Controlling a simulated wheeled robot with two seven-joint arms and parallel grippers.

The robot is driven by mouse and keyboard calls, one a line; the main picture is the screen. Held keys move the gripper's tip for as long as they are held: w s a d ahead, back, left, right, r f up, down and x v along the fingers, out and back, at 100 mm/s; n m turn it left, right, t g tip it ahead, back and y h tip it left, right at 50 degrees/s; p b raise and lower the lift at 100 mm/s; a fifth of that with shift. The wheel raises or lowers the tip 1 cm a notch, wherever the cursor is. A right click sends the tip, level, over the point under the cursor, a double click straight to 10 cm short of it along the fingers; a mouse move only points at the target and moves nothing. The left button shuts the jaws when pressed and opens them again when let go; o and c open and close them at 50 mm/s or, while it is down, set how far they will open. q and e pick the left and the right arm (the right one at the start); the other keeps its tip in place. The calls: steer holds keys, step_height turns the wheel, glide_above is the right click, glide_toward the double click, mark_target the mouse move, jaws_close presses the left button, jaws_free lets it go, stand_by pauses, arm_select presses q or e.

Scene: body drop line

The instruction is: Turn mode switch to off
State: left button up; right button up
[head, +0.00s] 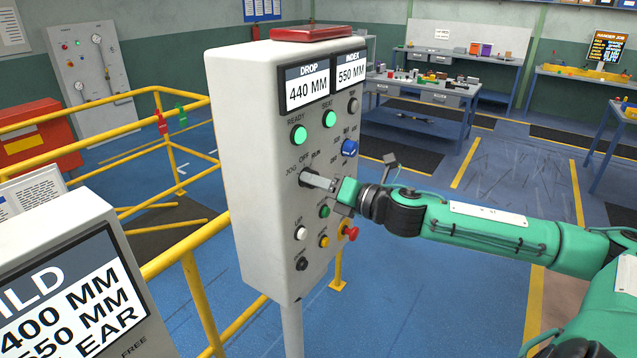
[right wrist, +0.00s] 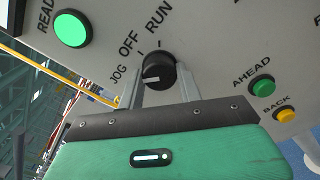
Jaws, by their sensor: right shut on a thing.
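The mode switch is a round black knob (right wrist: 158,70) with a white pointer line, on the front of the grey control box (head: 245,140). JOG, OFF and RUN are printed around it. In the right wrist view the white line points left, towards JOG. My right gripper (head: 308,179) reaches in from the right, its fingers against the panel below the labels. In the right wrist view the two metal fingers of the gripper (right wrist: 160,88) stand on either side of the knob, shut on it. My left gripper is not in view.
Green READY (head: 299,133) and SEAT lights, a blue selector (head: 349,148) and a red mushroom button (head: 351,233) sit close around the switch. A second display box (head: 75,270) stands at lower left. Yellow railings (head: 170,265) run behind; workbenches stand at the back right.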

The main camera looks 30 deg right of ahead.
steer(key=m, duration=0.9)
steer(key=shift+m+b, duration=0.3)
stand_by(0.5)
steer(key=o, duration=1)
steer(key=shift+s+d, duration=0.1)
steer(key=shift+s, duration=0.05)
